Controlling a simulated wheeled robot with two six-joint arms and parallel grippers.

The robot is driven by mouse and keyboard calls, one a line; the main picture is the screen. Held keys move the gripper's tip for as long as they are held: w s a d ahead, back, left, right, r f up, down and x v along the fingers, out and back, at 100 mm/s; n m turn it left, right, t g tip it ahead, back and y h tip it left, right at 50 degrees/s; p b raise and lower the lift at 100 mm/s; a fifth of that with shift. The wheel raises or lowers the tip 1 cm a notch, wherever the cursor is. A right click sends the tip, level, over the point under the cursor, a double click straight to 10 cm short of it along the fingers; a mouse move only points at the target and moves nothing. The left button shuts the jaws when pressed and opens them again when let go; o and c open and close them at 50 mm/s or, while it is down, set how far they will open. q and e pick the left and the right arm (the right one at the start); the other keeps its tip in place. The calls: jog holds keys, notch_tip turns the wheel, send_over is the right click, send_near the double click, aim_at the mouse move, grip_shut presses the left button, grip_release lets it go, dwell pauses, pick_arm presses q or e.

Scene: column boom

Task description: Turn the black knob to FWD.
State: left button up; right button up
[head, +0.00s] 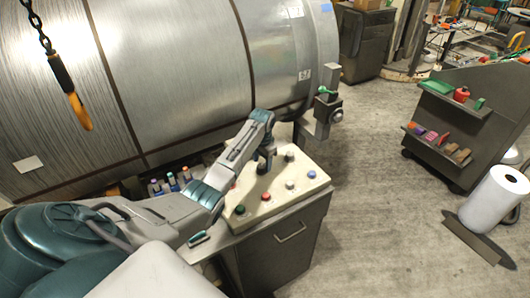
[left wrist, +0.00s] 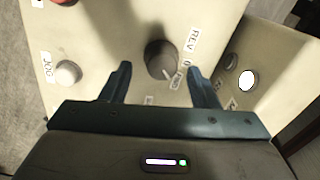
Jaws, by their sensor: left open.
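The black knob (left wrist: 161,59) sits on the cream control panel (left wrist: 110,40) in the left wrist view. REV is printed to its upper right, 0 to its right, and a partly legible label to its lower right. A small pale mark on the knob's lower right side points toward that lower label. My left gripper (left wrist: 159,68) is open, with one finger on each side of the knob; I cannot tell whether they touch it. In the head view my left gripper (head: 265,162) is over the panel (head: 306,170) and the knob cannot be made out.
A white JOG button (left wrist: 68,73) stands left of the knob. A large metal cylinder (head: 190,70) is behind the panel. A yellow hook (head: 78,108) hangs at left.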

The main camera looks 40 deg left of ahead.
aim_at(263, 167)
pick_arm(q)
notch_tip(263, 167, up, 9)
jog(key=b, duration=0.2)
jog(key=shift+d+b, duration=0.3)
